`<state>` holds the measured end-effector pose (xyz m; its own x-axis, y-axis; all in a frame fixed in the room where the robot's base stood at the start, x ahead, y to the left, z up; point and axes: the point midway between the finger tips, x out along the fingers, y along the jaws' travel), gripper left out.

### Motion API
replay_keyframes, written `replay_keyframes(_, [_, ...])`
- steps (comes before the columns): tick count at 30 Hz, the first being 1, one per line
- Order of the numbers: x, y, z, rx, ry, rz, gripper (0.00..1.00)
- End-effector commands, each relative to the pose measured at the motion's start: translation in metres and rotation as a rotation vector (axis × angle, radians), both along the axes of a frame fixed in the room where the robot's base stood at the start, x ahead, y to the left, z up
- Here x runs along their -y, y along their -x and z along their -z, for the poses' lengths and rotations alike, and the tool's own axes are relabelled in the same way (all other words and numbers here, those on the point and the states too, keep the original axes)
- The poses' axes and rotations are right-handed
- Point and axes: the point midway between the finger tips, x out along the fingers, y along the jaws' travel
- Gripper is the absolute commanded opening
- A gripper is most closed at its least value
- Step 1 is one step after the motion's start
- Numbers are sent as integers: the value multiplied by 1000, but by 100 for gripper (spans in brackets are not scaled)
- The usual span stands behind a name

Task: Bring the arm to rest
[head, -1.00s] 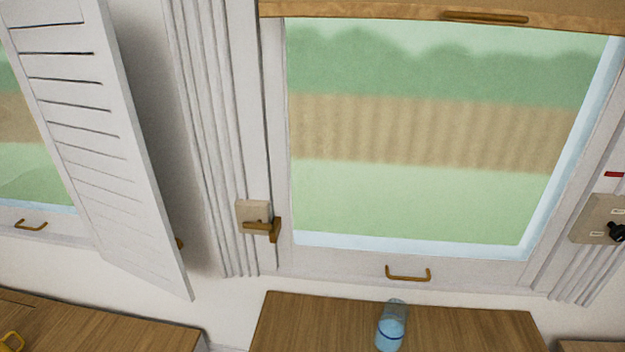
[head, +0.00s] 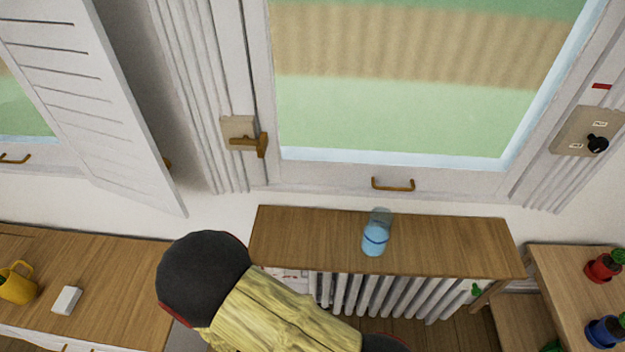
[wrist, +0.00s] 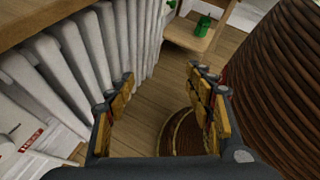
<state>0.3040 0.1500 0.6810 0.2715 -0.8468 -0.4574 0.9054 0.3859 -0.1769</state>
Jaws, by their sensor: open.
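My gripper (wrist: 160,90) shows in the wrist view with its two yellow-padded fingers spread apart and nothing between them. It points down toward the wooden floor, beside a white radiator (wrist: 85,55). In the head view my arm rises at the bottom centre, bent at a dark rounded joint with a yellow link. My gripper is not visible in the head view.
A wooden shelf (head: 450,246) under the window holds a clear blue bottle (head: 376,235). A left cabinet carries a yellow mug (head: 18,284) and a white block (head: 66,300). Potted plants (head: 604,267) stand at right. A brown ribbed basket-like object (wrist: 285,80) is close right of my gripper.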

Motion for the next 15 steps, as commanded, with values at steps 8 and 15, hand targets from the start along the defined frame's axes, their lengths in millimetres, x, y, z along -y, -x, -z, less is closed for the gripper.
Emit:
replay_keyframes(8, [6, 12, -79, 184, -338, 491, 53])
replay_keyframes(15, [10, 14, -145, 341, -602, 872, 53])
